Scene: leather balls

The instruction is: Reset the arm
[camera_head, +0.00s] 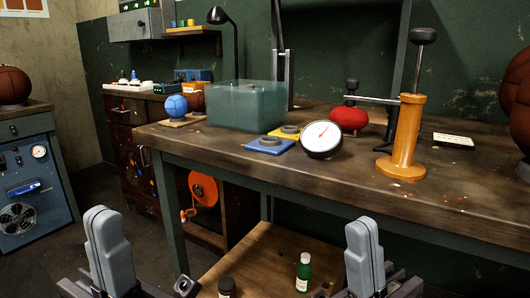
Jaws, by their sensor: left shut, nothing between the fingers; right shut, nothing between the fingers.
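My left gripper (109,250) is at the lower left of the head view, in front of the workbench. Its grey fingers point up and are shut with nothing between them. My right gripper (365,257) is at the lower right, in front of the workbench's lower part. Its fingers also point up and are shut and empty. Both grippers are below the level of the bench top and apart from every object. The rest of both arms is mostly out of the picture.
The wooden workbench (225,152) carries a translucent box (245,106), a round gauge (321,139), an orange pump (408,130) and a red object (348,119). A green bottle (303,272) stands on the lower shelf (262,255). A blue cabinet (35,185) stands left; open floor lies between.

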